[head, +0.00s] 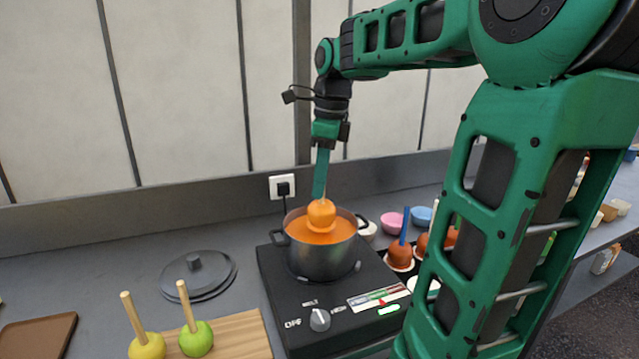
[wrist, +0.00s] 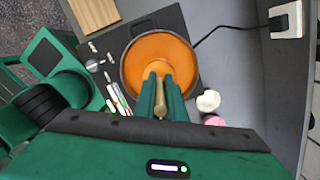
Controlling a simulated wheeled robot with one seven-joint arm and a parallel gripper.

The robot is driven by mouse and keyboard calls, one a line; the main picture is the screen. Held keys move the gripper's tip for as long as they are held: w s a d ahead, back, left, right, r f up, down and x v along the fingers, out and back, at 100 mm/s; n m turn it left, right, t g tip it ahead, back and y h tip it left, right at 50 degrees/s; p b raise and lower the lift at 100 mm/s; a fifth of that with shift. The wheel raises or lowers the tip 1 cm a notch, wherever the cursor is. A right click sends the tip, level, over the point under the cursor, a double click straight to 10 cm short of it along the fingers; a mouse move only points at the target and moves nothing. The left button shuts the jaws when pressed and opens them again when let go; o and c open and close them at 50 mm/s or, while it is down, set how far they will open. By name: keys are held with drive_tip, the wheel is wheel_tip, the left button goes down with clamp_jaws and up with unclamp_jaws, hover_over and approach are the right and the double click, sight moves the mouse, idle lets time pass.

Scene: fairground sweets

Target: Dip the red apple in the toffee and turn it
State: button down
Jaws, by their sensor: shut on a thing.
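The apple (head: 321,213) is coated orange all over, so no red shows. It sits upright at the toffee (head: 300,230) in the dark pot (head: 318,262), its upper part above the surface and a ring of toffee around its base. I cannot tell how deep its underside goes. My gripper (head: 319,190) is directly above the apple, pointing down, shut on its wooden stick. In the wrist view my gripper's fingers (wrist: 162,88) flank the stick (wrist: 159,103) over the toffee (wrist: 150,50); the apple blends into the orange there.
The pot stands on a black hotplate (head: 275,290) with a knob (head: 319,319). A lid (head: 196,270) lies left. A yellow apple (head: 147,346) and green apple (head: 196,339) sit on a wooden board (head: 240,335). Coated apples (head: 400,255) and bowls (head: 391,222) are right of the pot.

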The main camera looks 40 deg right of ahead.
drive_tip(key=shift+r, duration=3.05)
